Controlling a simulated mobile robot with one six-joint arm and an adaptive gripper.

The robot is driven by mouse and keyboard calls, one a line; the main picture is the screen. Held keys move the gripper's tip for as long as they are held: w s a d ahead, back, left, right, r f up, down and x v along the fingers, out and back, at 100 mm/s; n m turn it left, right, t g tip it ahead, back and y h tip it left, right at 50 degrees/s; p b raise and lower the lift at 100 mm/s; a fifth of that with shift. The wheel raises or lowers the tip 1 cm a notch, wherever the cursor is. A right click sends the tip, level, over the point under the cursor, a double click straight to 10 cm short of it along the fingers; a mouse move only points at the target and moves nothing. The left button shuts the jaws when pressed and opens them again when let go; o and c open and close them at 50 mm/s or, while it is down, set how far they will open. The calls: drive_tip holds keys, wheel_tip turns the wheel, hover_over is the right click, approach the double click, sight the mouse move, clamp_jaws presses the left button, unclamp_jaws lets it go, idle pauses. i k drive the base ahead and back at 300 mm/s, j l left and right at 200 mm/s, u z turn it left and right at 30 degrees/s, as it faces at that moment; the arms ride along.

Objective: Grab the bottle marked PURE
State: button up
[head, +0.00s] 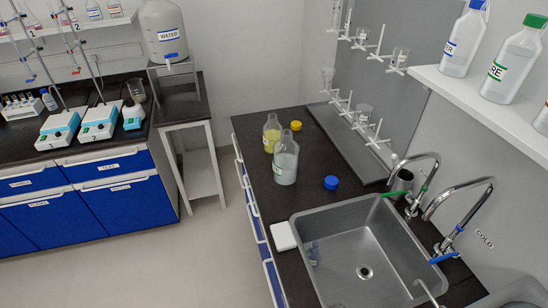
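On the white wall shelf (490,98) at the upper right stands a clear bottle (507,75) with a green cap and green lettering. Only "RE" of its label can be read, which fits PURE; the rest is turned away or hidden. To its left on the shelf stands a bottle with a blue cap and blue lettering (461,47). A third bottle with a red mark (543,120) is cut off by the right edge. My gripper is not in view.
Below the shelf are a grey sink (345,225) and curved taps (465,190). An uncapped clear bottle (285,165) and a yellow-liquid bottle (270,135) stand on the dark counter (310,190), near a blue cap (331,182) and a yellow cap (296,125). The left floor is clear.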

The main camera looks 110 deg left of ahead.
sight(286, 150)
drive_tip(key=u, duration=3.55)
drive_tip(key=i+j+z, duration=0.2)
drive_tip(key=z, duration=0.2)
drive_tip(key=i+j+z, duration=0.15)
drive_tip(key=z, duration=0.3)
drive_tip(key=i+j, duration=0.15)
drive_tip(key=j, duration=0.25)
drive_tip(key=i+j+z, duration=0.1)
drive_tip(key=j, duration=0.25)
drive_tip(key=i+j, duration=0.2)
drive_tip(key=j, duration=0.2)
drive_tip(key=i+j+z, duration=0.1)
drive_tip(key=j, duration=0.3)
drive_tip(key=i+j, duration=0.15)
drive_tip(key=j, duration=0.25)
drive_tip(key=i+j+z, duration=0.1)
drive_tip(key=j, duration=0.3)
drive_tip(key=i+j, duration=0.1)
drive_tip(key=j, duration=0.35)
